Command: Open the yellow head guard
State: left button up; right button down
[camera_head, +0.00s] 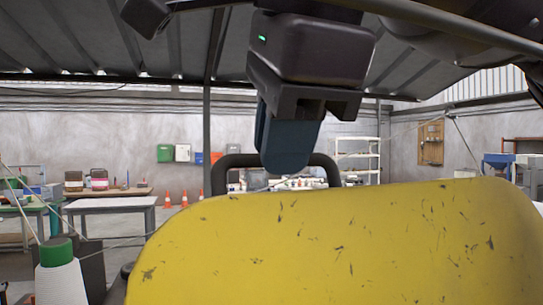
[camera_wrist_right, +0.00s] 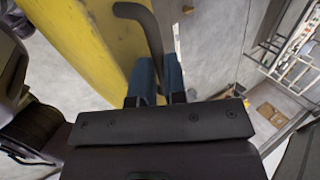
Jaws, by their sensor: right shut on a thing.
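The yellow head guard (camera_head: 340,245) fills the lower part of the head view, its paint chipped. It also shows at upper left in the right wrist view (camera_wrist_right: 85,35). A black bar handle (camera_head: 222,172) stands up from its top edge, and its bent bar shows in the wrist view (camera_wrist_right: 150,30). My right gripper (camera_head: 285,165) comes down from above, its blue fingers at the handle's top bar. In the wrist view the fingers (camera_wrist_right: 157,80) are on either side of the bar, shut on it. The exact contact is partly hidden. My left gripper is not in view.
Workbenches (camera_head: 110,203) and orange traffic cones (camera_head: 168,201) are farther back. A white shelf (camera_head: 358,155) stands by the back wall. Open floor lies between.

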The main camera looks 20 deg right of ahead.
jog(key=shift+s, duration=0.15)
jog(key=c, duration=1.2)
grip_release()
jog(key=shift+o, duration=0.2)
jog(key=shift+r, duration=0.15)
